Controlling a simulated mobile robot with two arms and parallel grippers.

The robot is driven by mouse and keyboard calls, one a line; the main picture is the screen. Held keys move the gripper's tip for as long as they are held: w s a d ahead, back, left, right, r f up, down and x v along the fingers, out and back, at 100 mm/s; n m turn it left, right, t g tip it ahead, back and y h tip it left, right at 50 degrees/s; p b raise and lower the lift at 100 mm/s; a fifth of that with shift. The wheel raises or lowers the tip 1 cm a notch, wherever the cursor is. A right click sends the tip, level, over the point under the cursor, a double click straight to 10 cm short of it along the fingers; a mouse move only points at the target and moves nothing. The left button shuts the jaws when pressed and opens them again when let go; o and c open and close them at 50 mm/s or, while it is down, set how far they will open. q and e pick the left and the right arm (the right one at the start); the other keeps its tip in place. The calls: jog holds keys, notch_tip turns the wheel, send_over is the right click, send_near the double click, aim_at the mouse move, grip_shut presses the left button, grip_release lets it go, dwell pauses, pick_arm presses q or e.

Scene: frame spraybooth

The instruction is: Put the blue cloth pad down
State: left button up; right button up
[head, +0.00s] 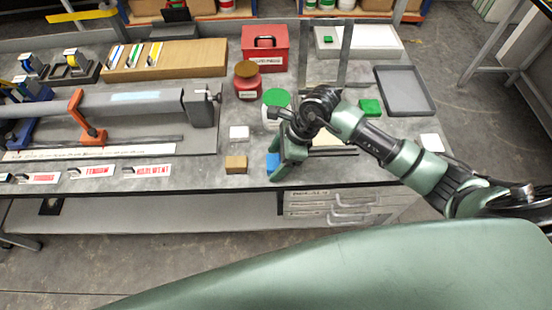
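The blue cloth pad (272,162) shows as a small blue patch near the front edge of the grey workbench (205,180). My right gripper (281,165) points down right over it, and a green finger covers the pad's right part. Pad and finger look to be touching or very close. I cannot tell whether the fingers are closed on the pad, or whether the pad rests on the bench. My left gripper is not in view.
A tan block (236,165) and a white block (239,133) stand left of the pad. A green-lidded jar (275,99), a red-brown jar (247,82) and a red box (265,48) are behind. A grey tray (404,91) and green block (370,107) lie at right.

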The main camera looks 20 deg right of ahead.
jog(key=shift+r, duration=0.15)
jog(key=b+v, duration=0.2)
jog(key=v, duration=1)
jog(key=shift+b, duration=0.3)
